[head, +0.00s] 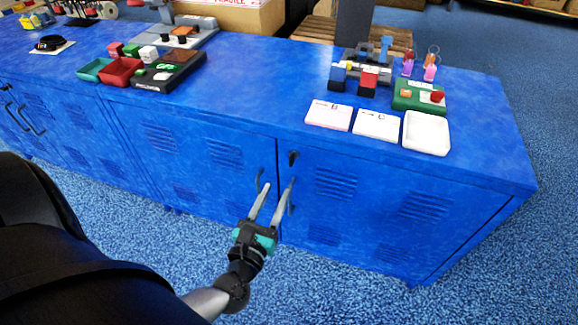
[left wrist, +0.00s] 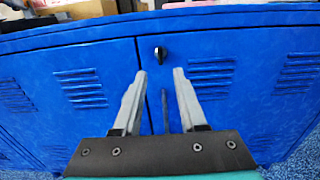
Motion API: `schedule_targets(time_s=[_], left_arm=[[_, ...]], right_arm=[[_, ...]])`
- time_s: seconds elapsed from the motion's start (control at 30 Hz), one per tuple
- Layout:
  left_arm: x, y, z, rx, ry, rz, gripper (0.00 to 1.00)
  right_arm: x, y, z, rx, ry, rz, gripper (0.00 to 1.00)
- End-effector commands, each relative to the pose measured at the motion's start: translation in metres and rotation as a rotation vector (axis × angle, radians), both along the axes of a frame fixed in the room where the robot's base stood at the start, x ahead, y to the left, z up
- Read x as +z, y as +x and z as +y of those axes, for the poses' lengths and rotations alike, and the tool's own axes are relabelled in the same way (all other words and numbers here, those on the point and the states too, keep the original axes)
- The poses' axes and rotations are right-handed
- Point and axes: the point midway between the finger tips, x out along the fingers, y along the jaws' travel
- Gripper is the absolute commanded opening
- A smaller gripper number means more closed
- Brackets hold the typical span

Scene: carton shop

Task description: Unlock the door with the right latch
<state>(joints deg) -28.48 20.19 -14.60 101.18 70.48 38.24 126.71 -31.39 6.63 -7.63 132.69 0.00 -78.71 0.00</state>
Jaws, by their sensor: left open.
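The right latch is a small black knob (head: 292,157) near the top left corner of the blue right-hand cabinet door (head: 375,215). It shows in the left wrist view (left wrist: 161,53) just above and beyond the fingertips. The knob looks roughly upright; its exact turn is hard to tell. My left gripper (head: 281,184) is open and empty in front of the door seam, lower than the latch. In the left wrist view (left wrist: 159,72) its two grey fingers point toward the door, apart from the latch. The door looks closed. My right gripper is out of view.
Dark handles flank the seam; the left door's handle (head: 259,180) is close to my fingers. The blue countertop (head: 270,75) overhangs the doors and carries trays, cards and small fixtures. Blue floor (head: 340,290) in front is clear.

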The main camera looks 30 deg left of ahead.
Motion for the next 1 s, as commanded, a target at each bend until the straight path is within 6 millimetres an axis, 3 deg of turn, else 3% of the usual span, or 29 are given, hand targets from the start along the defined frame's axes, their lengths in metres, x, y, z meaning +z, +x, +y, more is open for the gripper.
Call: schedule_targets(time_s=[0.3,0.5,0.97,1.0], left_arm=[[-0.001,0.063,0.015,0.0,0.002,-0.003,0.41],[-0.001,0.087,0.021,0.0,0.002,0.0,0.41],[-0.001,0.097,0.023,-0.001,0.001,0.002,0.41],[-0.001,0.097,0.023,-0.001,0.001,0.002,0.38]], right_arm=[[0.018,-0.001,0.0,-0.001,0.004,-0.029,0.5],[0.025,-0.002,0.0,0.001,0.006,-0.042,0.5],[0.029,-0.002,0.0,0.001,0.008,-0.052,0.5],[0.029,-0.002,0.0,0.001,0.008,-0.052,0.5]])
